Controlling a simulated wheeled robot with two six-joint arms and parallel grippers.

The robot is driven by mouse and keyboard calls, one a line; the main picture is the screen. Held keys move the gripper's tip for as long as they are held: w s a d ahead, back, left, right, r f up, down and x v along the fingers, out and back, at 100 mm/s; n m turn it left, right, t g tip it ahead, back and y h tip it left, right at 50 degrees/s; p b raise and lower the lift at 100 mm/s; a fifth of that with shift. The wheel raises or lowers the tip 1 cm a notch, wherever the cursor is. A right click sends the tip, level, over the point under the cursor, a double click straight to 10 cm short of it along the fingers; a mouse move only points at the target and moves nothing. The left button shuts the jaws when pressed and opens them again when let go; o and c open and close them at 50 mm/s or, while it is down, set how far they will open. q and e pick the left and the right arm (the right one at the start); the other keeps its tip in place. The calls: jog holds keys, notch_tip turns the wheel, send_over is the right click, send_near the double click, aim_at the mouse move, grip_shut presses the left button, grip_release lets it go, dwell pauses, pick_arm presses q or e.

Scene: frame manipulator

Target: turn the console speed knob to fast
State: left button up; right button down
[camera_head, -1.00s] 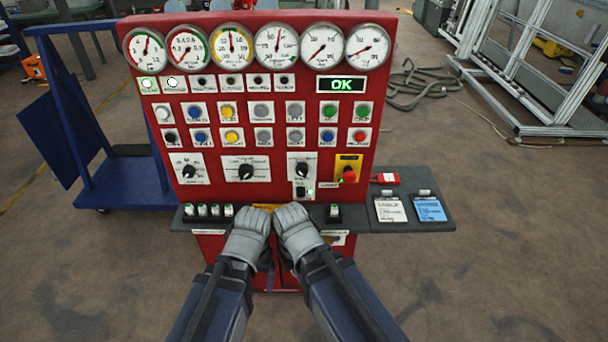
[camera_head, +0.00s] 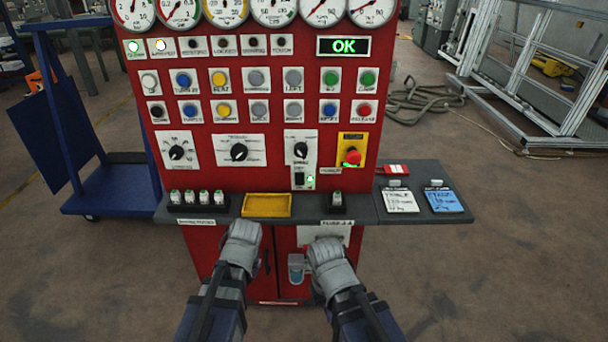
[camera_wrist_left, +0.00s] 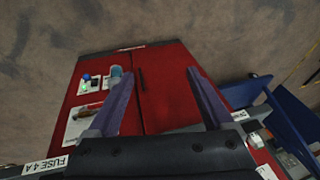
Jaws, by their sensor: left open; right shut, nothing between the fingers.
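The red console (camera_head: 215,95) stands in front of me. Three black pointer knobs on pale plates form a row: a left knob (camera_head: 177,152), a middle knob (camera_head: 239,151) and a right knob (camera_head: 301,150). Their lettering is too small to tell which is the speed knob. My left gripper (camera_head: 242,235) is below the shelf, in front of the cabinet doors, touching no knob. Its two fingers stand apart and empty in the left wrist view (camera_wrist_left: 160,95). My right gripper (camera_head: 324,250) is shut and empty, right of it at a similar height; its fingertips are mostly hidden.
A dark shelf (camera_head: 360,212) juts out below the knobs, holding a yellow tray (camera_head: 267,205) and several fuses. A red emergency button (camera_head: 352,156) sits right of the knobs. White and blue cards (camera_head: 440,199) lie on the right wing. A blue cart (camera_head: 108,190) stands left.

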pick_arm(q)
jog(key=w+a+r+t+y, duration=0.2)
jog(key=w+t+y, duration=0.1)
jog(key=w, duration=0.5)
jog(key=m+t+h, duration=0.5)
jog(key=m+t, duration=0.2)
jog(key=t, duration=0.5)
send_near(301, 155)
jog(key=w, duration=0.2)
jog(key=shift+y, duration=0.3)
jog(key=shift+w+a+b, duration=0.15)
jog(key=shift+w+b, duration=0.15)
jog(key=shift+w, duration=3.65)
jog(key=shift+s, duration=0.1)
jog(key=c, duration=1.3)
